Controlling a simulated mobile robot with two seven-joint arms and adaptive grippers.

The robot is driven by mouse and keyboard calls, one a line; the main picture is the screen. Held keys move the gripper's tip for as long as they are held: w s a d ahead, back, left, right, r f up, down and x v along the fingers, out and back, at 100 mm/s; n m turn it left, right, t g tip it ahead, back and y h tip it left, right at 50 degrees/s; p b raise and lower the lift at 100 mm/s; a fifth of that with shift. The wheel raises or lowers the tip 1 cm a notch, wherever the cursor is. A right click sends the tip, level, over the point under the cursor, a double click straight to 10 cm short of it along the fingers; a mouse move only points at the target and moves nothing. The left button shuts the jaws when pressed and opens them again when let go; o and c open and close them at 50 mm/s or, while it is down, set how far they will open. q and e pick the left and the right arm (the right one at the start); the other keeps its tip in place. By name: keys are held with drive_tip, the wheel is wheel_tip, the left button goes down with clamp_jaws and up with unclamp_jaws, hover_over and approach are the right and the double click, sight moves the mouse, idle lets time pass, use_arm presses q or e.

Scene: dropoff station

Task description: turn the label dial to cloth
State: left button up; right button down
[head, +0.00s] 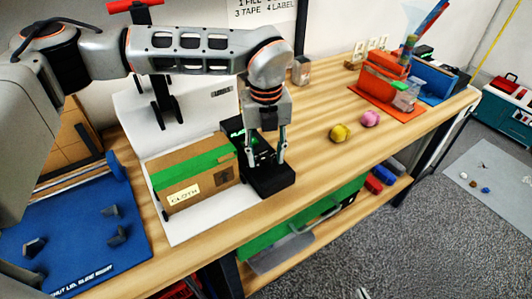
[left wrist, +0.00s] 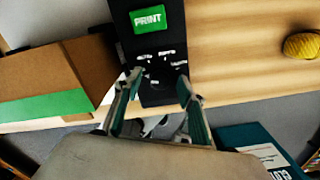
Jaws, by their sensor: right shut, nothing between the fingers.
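The black label station (head: 268,178) stands on the wooden bench, right of a cardboard box. In the left wrist view it shows a green PRINT button (left wrist: 150,19) and small white markings (left wrist: 160,56) around the dial area, too small to read. The dial's pointer cannot be made out. My left gripper (head: 266,158) points down over the station. In the left wrist view its fingers (left wrist: 161,82) are apart, either side of the lower marking area, with nothing visibly held. Whether they touch the dial cannot be told. My right gripper is not seen.
The box (head: 207,177) has green tape and a CLOTH label (head: 184,195), and sits on a white board (head: 222,207). A yellow item (head: 340,133) and a pink item (head: 370,118) lie to the right. A blue mat (head: 80,235) lies at left. Bench between is clear.

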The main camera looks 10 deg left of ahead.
use_arm(q)
drive_tip(key=shift+c, duration=0.5)
drive_tip(key=c, duration=1)
drive_tip(key=shift+c, duration=0.2)
